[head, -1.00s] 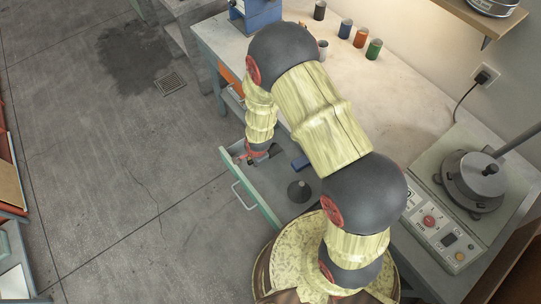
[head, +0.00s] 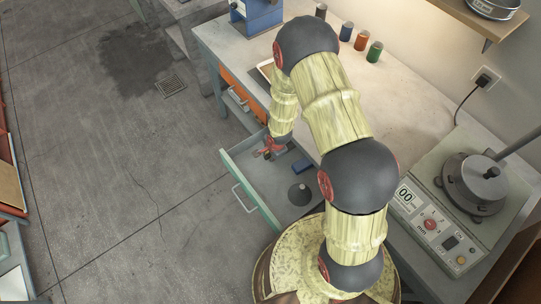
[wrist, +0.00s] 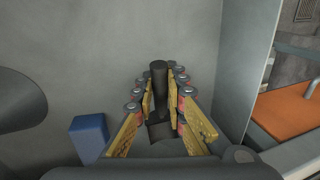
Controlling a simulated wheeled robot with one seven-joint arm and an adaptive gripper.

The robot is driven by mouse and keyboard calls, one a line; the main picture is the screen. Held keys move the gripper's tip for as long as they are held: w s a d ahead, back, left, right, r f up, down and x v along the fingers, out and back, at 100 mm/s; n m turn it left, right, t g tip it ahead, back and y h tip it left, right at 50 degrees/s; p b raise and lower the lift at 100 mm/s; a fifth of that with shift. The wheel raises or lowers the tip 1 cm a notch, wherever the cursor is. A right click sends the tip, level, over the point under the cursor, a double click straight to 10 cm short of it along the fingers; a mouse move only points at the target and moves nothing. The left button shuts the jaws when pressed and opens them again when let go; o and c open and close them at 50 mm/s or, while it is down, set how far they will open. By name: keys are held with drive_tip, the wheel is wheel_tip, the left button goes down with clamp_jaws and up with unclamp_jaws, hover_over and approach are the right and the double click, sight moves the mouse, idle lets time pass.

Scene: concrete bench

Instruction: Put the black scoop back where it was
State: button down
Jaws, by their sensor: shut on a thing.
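The black scoop (wrist: 159,80) is between my gripper's fingers in the wrist view, its dark handle standing up between the yellow pads. A darker part lies lower between the fingers. My gripper (wrist: 161,100) is shut on it. In the head view, my gripper (head: 268,150) is over the far end of the open green-fronted drawer (head: 240,172). The scoop is too small there to make out clearly. Whether it touches the drawer floor cannot be told.
The drawer also holds a blue block (head: 303,166) and a dark cone-shaped object (head: 299,194). The block is left of my gripper in the wrist view (wrist: 88,137). An orange drawer front (head: 240,90) is beyond. Several coloured jars (head: 361,40) and a machine (head: 450,205) stand on the bench.

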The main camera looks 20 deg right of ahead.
drive_tip(key=c, duration=1.8)
unclamp_jaws()
drive_tip(key=s+d+r+n+t+h+p, duration=0.1)
drive_tip(key=s+d+r+n+p, duration=0.15)
drive_tip(key=r, duration=1.65)
drive_tip(key=s+d+r+n+p, duration=0.1)
drive_tip(key=r+n+p, duration=0.3)
drive_tip(key=r, duration=1.4)
drive_tip(key=s+a+r+n, duration=0.1)
drive_tip(key=s+r+n, duration=0.1)
drive_tip(key=s+r, duration=0.4)
drive_tip(key=s+a+r+n+t, duration=0.1)
drive_tip(key=s+r+n, duration=0.2)
drive_tip(key=s+r, duration=0.3)
drive_tip(key=s+a+r+n, duration=0.1)
drive_tip(key=s+r+n, duration=0.2)
drive_tip(key=s+r, duration=0.3)
drive_tip(key=shift+s+r+n+t+y, duration=0.2)
drive_tip(key=shift+r+n+t+y, duration=0.15)
drive_tip(key=shift+r, duration=0.35)
